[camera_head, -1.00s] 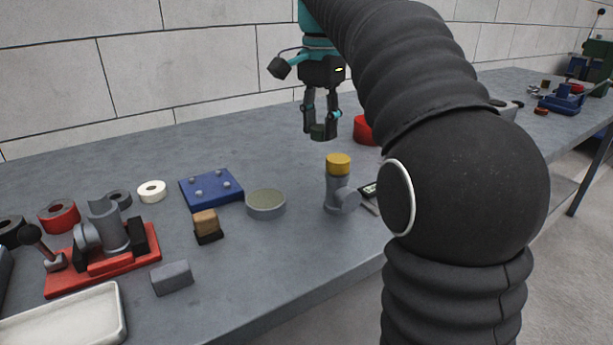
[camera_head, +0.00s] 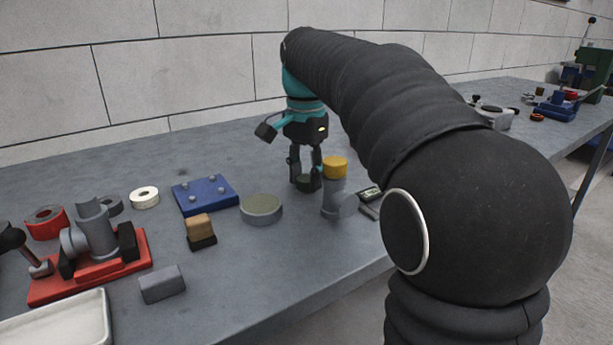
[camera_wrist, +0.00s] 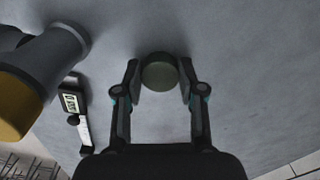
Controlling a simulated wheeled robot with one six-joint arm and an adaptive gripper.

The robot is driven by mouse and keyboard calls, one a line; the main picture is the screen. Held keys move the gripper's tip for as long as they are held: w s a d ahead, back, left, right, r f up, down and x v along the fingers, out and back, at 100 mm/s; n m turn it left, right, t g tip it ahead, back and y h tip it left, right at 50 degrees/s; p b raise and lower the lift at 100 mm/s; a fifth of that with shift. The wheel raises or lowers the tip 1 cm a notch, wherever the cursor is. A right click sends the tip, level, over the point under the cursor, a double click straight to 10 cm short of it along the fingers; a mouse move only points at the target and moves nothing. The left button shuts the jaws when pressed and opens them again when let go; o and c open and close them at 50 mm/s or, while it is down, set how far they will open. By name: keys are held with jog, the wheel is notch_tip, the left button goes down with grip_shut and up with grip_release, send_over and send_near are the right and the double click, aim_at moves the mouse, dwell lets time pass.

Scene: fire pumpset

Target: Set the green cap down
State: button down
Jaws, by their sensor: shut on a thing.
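The green cap (camera_wrist: 159,72) is a short dark green disc between my fingertips in the wrist view. My gripper (camera_head: 306,183) is shut on the cap (camera_head: 307,184) and points down at the grey bench (camera_head: 270,269). The cap is low, at or close to the bench top; I cannot tell whether it touches. My gripper (camera_wrist: 160,82) is just left of and behind the grey pipe fitting with the yellow cap in the head view.
The grey fitting (camera_head: 332,198) with its yellow cap (camera_head: 335,167) stands close by. A digital caliper (camera_head: 370,197) lies beside it. A round grey-green tin (camera_head: 261,210) and a blue plate (camera_head: 205,195) are to the left. Bare bench lies behind my gripper.

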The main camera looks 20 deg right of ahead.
aim_at(307, 179)
jog(key=shift+f, duration=0.15)
jog(key=c, duration=0.7)
grip_release()
notch_tip(307, 179, up, 12)
jog(key=p, duration=0.2)
jog(key=shift+r+p, duration=0.2)
jog(key=shift+p, duration=0.15)
jog(key=shift+s+d, duration=0.1)
